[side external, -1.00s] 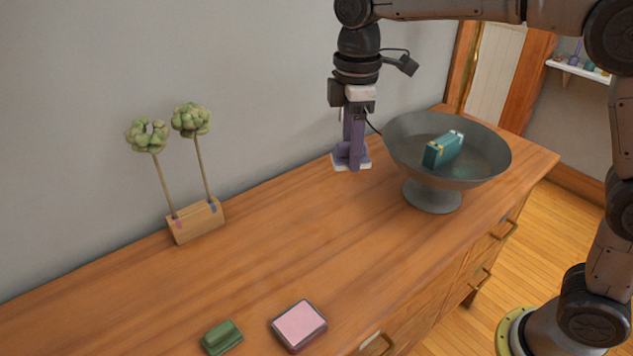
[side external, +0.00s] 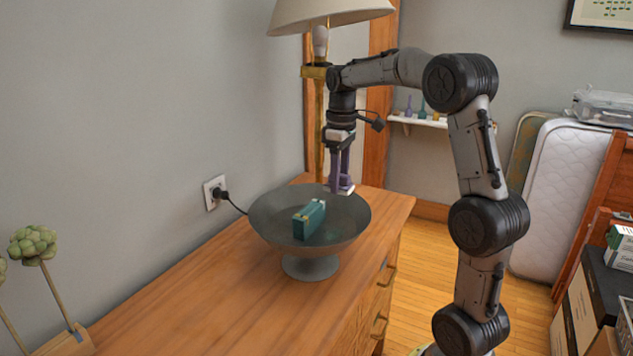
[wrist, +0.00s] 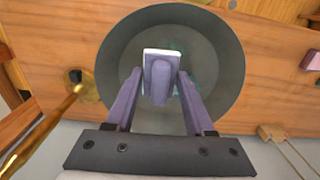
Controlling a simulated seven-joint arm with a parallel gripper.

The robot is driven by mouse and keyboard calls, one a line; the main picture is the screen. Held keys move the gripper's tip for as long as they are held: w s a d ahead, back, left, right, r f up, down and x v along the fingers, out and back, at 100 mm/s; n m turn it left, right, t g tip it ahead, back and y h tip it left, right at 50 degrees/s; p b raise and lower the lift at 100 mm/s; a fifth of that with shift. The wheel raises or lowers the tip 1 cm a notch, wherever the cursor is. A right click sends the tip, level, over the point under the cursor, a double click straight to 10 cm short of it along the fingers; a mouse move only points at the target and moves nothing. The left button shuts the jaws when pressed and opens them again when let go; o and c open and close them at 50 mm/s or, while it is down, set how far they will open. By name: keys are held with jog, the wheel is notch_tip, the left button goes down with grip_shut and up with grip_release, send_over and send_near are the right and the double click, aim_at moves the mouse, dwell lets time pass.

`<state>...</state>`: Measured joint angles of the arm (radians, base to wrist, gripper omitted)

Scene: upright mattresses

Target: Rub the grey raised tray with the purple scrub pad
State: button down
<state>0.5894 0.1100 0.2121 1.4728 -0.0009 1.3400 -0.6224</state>
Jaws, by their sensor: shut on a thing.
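The grey raised tray (side external: 265,222) is a wide bowl on a foot, standing upright on the wooden dresser; it also shows in the wrist view (wrist: 222,60). A teal box (side external: 309,219) lies inside it. My gripper (side external: 340,176) is shut on the purple scrub pad (side external: 343,188), which has a purple grip and a white base. The pad is at the bowl's far right side, by the rim; I cannot tell whether it touches. In the wrist view the pad (wrist: 160,80) is between my fingers, over the bowl, and hides part of its inside.
A lamp (side external: 330,12) with a brass pole stands close behind my gripper. A plug (side external: 221,194) with a cord is at the wall. Green plant heads (side external: 34,244) on stems stand at the left. The dresser top (side external: 190,300) in front of the bowl is clear.

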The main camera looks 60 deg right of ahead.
send_over(337, 230)
jog(key=shift+f, duration=2.25)
jog(key=shift+f, duration=0.1)
jog(key=shift+f, duration=0.65)
notch_tip(337, 230, down, 3)
jog(key=shift+f, duration=0.15)
jog(key=a, duration=0.3)
jog(key=shift+a, duration=0.9)
jog(key=shift+f, duration=0.85)
jog(key=shift+d, duration=2.45)
